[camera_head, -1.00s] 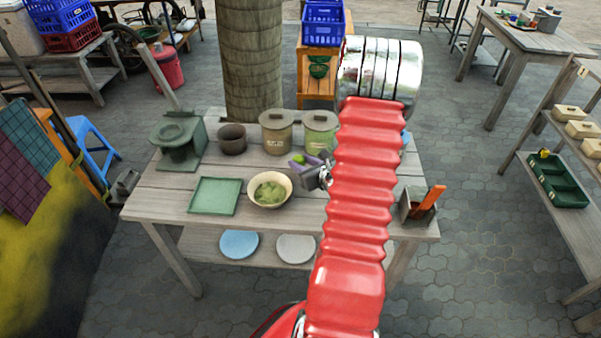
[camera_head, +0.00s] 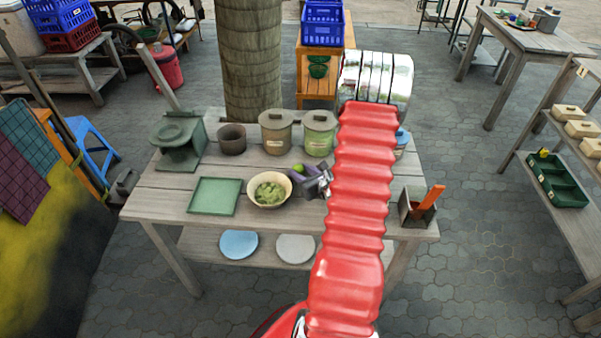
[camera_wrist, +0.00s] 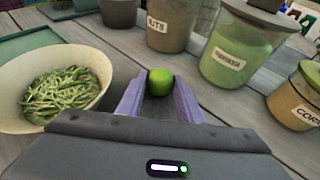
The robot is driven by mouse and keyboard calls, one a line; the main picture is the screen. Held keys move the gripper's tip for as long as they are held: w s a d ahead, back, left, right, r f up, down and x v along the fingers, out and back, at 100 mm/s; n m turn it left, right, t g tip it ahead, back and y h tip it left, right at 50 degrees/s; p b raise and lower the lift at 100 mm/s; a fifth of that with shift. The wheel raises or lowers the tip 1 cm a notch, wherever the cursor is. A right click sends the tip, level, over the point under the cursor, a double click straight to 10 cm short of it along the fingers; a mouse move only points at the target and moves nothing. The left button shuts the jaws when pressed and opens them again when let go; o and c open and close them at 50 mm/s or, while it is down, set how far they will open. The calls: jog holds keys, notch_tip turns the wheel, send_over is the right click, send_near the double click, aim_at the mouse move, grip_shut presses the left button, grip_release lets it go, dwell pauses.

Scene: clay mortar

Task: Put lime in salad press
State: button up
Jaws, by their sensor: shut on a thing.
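A green lime (camera_wrist: 160,81) sits between the tips of the purple fingers of my gripper (camera_wrist: 159,90) in the wrist view. My gripper (camera_head: 304,171) is shut on it, right of the bowl and in front of the lidded jars; the lime is small and hard to see in the head view. A dark green press-like device (camera_head: 178,143) stands at the back left of the table (camera_head: 160,183), and looks like the salad press.
A cream bowl (camera_head: 254,197) of green shreds, a green tray (camera_head: 214,196), a dark pot (camera_head: 232,139), and jars (camera_head: 276,132) (camera_head: 319,133) share the table. A "CORN" jar (camera_wrist: 297,100) stands right. A grey holder (camera_head: 411,211) with an orange handle is at the front right.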

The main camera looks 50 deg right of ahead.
jog(key=o, duration=1)
jog(key=shift+f, duration=0.1)
jog(key=v, duration=1.2)
jog(key=shift+a, duration=0.1)
